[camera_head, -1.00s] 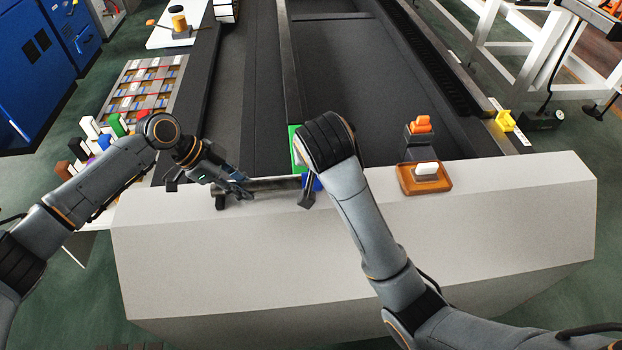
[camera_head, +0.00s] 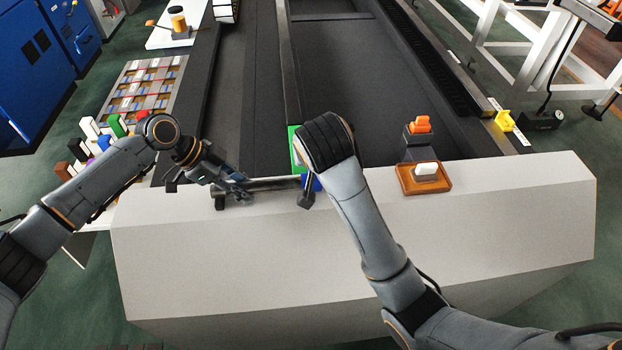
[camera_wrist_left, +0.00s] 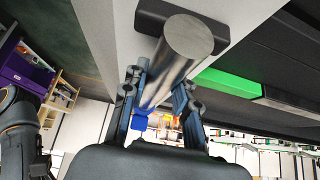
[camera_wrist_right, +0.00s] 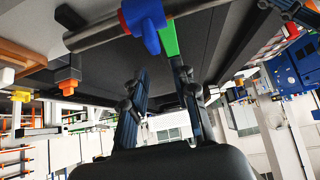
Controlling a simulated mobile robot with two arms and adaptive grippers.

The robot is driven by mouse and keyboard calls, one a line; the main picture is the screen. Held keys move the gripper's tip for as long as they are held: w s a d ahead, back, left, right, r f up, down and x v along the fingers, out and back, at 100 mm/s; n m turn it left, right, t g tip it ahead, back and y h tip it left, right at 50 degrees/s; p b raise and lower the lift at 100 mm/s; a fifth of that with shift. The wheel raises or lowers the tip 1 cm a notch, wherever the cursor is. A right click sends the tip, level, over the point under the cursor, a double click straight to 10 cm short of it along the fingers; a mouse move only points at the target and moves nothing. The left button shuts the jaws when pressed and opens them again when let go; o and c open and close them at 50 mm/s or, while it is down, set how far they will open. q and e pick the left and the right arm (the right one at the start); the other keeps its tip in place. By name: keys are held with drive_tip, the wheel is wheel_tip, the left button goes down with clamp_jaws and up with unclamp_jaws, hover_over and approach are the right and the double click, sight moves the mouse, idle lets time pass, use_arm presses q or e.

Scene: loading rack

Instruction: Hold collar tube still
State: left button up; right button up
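The collar tube (camera_head: 268,184) is a grey metal tube lying along the front edge of the rack, with a blue collar (camera_head: 312,184). My left gripper (camera_head: 238,190) is at the tube's left part. In the left wrist view the tube's round end (camera_wrist_left: 190,36) faces the camera, and the tube runs between the two fingers, which appear to press on both sides. My right gripper (camera_wrist_right: 160,70) is open and empty, with the tube and blue collar (camera_wrist_right: 145,20) just beyond its fingertips. In the head view my right wrist hides its fingers.
A dark support (camera_head: 220,200) is under the tube's left end. A green piece (camera_head: 295,145) stands behind the collar. An orange-based block with a white top (camera_head: 425,172) sits to the right on the white front panel (camera_head: 350,260). A board of small parts (camera_head: 145,90) is at left.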

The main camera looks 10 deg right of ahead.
use_arm(q)
drive_tip(key=o, duration=0.5)
drive_tip(key=v, duration=1.2)
drive_tip(key=shift+a, duration=0.1)
drive_tip(key=shift+f, duration=0.1)
use_arm(e)
drive_tip(key=shift+s, duration=0.1)
